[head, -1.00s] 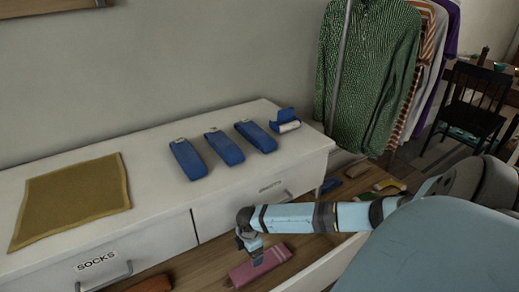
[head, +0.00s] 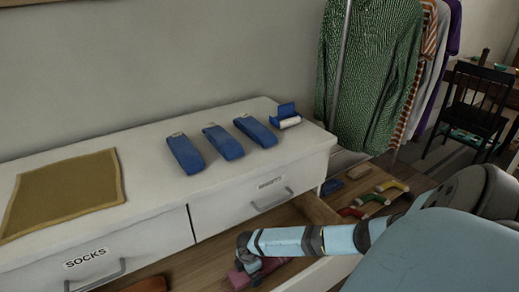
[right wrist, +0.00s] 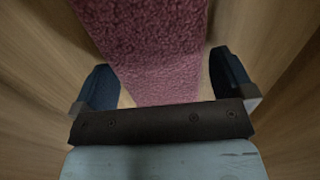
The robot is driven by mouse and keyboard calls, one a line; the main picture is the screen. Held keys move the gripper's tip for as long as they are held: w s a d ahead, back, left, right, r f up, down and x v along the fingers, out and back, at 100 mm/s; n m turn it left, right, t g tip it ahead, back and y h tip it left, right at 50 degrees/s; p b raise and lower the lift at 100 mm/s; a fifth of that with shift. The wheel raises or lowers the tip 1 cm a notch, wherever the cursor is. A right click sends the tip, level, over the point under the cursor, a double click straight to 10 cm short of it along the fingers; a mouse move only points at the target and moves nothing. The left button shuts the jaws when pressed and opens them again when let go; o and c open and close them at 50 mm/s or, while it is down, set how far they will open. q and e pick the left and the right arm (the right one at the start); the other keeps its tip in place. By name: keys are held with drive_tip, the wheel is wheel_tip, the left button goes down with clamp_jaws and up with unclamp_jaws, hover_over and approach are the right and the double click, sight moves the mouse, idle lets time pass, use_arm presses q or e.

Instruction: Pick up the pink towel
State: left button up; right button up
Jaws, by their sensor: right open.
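The pink towel (head: 239,281) lies on the wooden bottom of an open drawer (head: 190,262), at the bottom of the head view. My right gripper (head: 248,265) is down at the towel and hides part of it. In the right wrist view the fluffy towel (right wrist: 155,45) runs between the two dark fingers of my right gripper (right wrist: 164,85). The fingers are apart, one on each side of the towel, with a gap visible beside each. My left gripper is not in view.
A white dresser top (head: 150,225) holds several blue folded items (head: 222,142) and a mustard cloth (head: 65,193). A drawer front labelled SOCKS (head: 85,262) is at lower left. Clothes (head: 370,80) hang behind.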

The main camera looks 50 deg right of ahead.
drive_tip(key=shift+f, duration=0.35)
drive_tip(key=shift+c, duration=0.5)
drive_tip(key=c, duration=0.7)
drive_tip(key=shift+c, duration=0.4)
drive_tip(key=shift+r, duration=0.15)
